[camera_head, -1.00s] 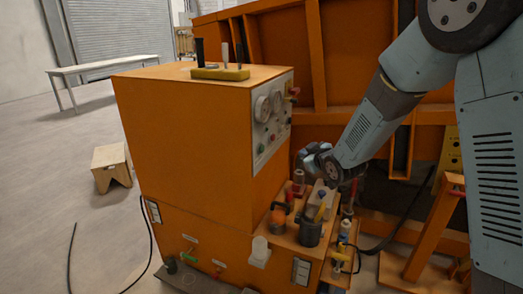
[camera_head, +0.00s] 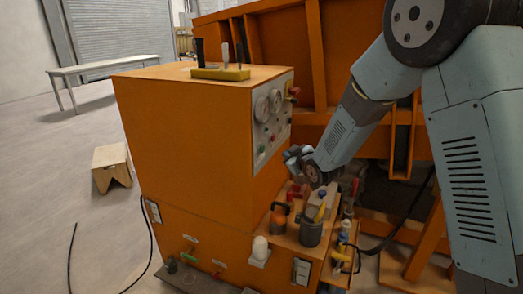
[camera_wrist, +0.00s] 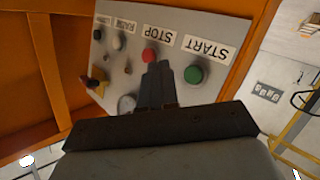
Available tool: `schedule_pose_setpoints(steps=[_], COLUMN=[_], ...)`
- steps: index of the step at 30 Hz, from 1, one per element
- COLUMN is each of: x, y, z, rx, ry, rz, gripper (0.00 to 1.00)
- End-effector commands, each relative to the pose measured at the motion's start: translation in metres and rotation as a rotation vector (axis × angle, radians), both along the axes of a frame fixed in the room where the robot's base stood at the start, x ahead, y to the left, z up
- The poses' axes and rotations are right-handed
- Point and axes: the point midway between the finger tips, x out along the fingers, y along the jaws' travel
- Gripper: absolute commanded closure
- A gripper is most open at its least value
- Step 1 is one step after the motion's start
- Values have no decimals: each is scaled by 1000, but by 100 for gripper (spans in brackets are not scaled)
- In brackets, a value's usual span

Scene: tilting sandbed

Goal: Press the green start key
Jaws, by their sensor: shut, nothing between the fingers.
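The green start key (camera_wrist: 193,74) is a round button under an upside-down START label (camera_wrist: 208,47) on a grey control panel (camera_wrist: 225,32) in the wrist view. My gripper (camera_wrist: 158,68) is shut and empty. In the picture its dark fingertips lie left of the green key, just below the red stop key (camera_wrist: 149,56). Whether they touch the panel I cannot tell. In the head view the panel is on the right face of the orange cabinet (camera_head: 190,140), with my wrist close to its lower right.
A black knob (camera_wrist: 119,41) and a red-and-yellow switch (camera_wrist: 95,80) are further left on the panel. An orange frame (camera_head: 350,40) stands behind.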

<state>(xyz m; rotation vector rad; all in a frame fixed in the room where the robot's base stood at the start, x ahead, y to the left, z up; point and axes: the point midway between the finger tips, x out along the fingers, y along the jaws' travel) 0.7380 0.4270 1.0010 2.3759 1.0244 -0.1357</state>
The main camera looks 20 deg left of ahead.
Motion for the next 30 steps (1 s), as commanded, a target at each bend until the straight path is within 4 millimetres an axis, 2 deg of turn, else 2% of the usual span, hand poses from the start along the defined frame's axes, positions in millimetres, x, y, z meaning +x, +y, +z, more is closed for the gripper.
schedule_pose_setpoints(steps=[6,12,18,30], x=[2,4,5,5], y=[27,44,52,53], z=[0,0,0,0], rx=[1,0,0,0], ry=[0,0,-1,1], rz=[1,0,-1,-2], gripper=[100,100,100,100])
